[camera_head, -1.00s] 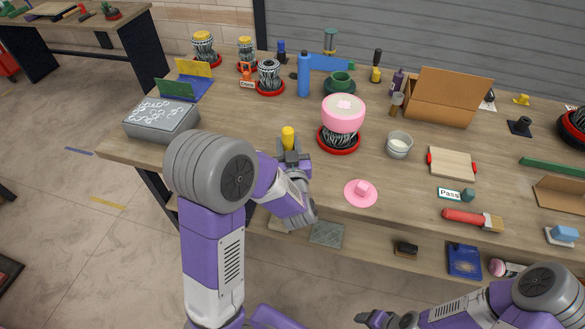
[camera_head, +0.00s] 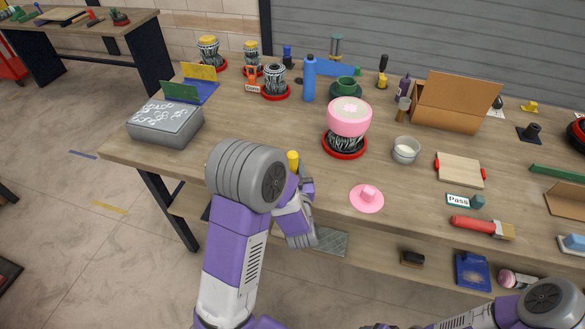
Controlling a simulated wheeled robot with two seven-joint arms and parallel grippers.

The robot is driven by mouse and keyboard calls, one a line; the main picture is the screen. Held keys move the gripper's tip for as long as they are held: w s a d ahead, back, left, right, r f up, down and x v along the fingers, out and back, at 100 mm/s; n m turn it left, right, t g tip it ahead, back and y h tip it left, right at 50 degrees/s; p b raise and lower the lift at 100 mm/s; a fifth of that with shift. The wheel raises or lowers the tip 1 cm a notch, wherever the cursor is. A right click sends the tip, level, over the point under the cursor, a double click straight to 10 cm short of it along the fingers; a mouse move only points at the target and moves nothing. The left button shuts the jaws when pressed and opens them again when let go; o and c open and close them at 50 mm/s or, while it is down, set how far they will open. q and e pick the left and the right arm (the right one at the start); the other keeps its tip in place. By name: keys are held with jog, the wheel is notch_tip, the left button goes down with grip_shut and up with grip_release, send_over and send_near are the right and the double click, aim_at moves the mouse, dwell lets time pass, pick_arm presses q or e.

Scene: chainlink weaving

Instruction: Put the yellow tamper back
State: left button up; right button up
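The yellow tamper (camera_head: 293,160) shows as a short yellow rounded cylinder at the front edge of the table, left of the pink disc. My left gripper (camera_head: 302,182) is at it, and the yellow piece moves along with the gripper, so it appears held. My arm's large grey joint and the wrist hide the fingers and the tamper's lower part. My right gripper (camera_head: 378,326) barely shows at the bottom edge, and its fingers cannot be made out.
On the wooden table (camera_head: 250,135), a pink-topped pot (camera_head: 348,116) stands right of centre. A black-and-yellow tool (camera_head: 382,78) stands behind.

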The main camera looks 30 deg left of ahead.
aim_at(293, 170)
pick_arm(q)
jog(key=o, duration=0.4)
jog(key=shift+s+d+r+p, duration=0.1)
jog(key=shift+r+p, duration=0.15)
jog(key=shift+p, duration=0.05)
jog(key=v, duration=0.5)
jog(key=shift+p, duration=0.3)
jog(key=p+v, duration=0.1)
jog(key=p, duration=0.5)
jog(key=shift+s+d+r+p, duration=0.15)
jog(key=shift+s+d+p, duration=0.15)
jog(key=shift+p, duration=0.1)
jog(key=p+v, duration=0.3)
jog(key=v, duration=0.1)
jog(key=shift+s+d+p, duration=0.15)
jog(key=shift+s+p, duration=0.15)
jog(key=shift+s, duration=0.1)
